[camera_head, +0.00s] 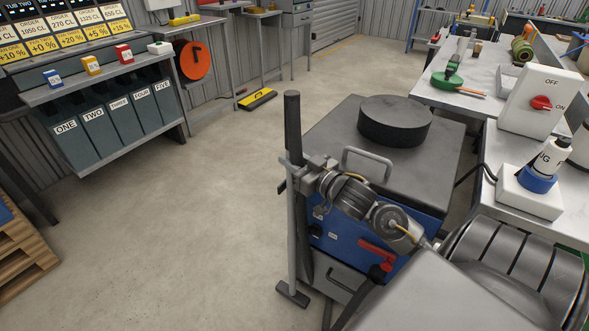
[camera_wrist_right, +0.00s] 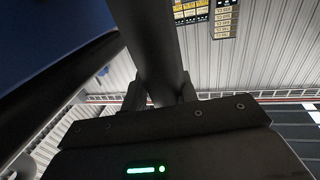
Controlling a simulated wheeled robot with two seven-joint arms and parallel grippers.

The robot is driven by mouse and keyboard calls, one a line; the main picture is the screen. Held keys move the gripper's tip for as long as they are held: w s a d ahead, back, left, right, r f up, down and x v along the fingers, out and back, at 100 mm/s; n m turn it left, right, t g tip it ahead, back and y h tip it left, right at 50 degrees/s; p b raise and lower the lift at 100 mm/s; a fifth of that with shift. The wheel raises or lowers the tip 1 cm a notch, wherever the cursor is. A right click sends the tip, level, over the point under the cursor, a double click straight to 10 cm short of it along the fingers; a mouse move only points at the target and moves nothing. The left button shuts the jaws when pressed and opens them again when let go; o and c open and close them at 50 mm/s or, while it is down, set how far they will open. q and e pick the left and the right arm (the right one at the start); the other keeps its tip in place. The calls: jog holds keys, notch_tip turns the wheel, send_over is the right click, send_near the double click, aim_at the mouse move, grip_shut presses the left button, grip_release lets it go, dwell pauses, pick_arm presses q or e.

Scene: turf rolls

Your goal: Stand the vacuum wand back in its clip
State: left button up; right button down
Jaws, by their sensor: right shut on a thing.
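The vacuum wand (camera_head: 293,125) is a dark tube standing close to upright beside a blue and grey vacuum machine (camera_head: 340,235). My right gripper (camera_head: 299,177) is shut around the wand at about mid-height. In the right wrist view the thick dark tube (camera_wrist_right: 147,45) rises between my fingers (camera_wrist_right: 160,95). The clip cannot be made out clearly; my gripper covers that area. My left gripper is not in view.
A black round lid (camera_head: 394,120) and a metal handle (camera_head: 367,163) are on top of the machine. A bench (camera_head: 480,105) with a switch box (camera_head: 542,103) stands to the right. The floor (camera_head: 190,220) to the left is clear up to the numbered bins (camera_head: 108,123).

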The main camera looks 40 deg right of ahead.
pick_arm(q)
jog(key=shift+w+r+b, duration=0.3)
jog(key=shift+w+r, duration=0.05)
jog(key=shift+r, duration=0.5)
pick_arm(e)
jog(key=f, duration=0.3)
jog(key=shift+d, duration=0.2)
jog(key=c, duration=1.1)
grip_release()
jog(key=shift+f, duration=0.15)
jog(key=shift+s, duration=0.1)
